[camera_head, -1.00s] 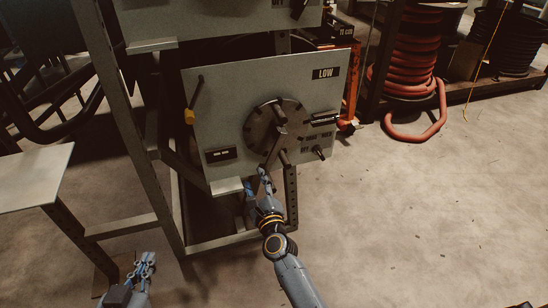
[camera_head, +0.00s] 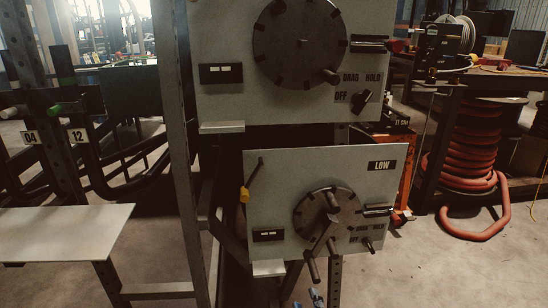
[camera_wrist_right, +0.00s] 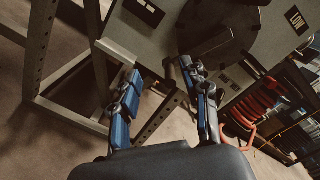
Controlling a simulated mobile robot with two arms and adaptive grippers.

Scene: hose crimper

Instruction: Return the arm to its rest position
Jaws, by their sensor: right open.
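The lower crimper panel marked LOW (camera_head: 285,185) carries a dark round dial (camera_head: 310,226) with a crank handle (camera_head: 322,240) angled down and left. My right gripper (camera_head: 316,297) shows only as blue fingertips at the bottom edge of the head view, just below the panel. In the right wrist view, the right gripper (camera_wrist_right: 161,73) has its two blue-padded fingers spread apart with nothing between them. The panel and dial are ahead of the fingers, and the handle end is close to the right finger. My left gripper is not in view.
An upper panel (camera_head: 222,103) with a larger dial (camera_head: 299,42) is above. A metal frame post (camera_head: 178,150) stands left of the panels. A grey shelf plate (camera_head: 60,232) is at left. A red hose coil (camera_head: 468,150) is at right. Floor (camera_head: 440,275) is open at lower right.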

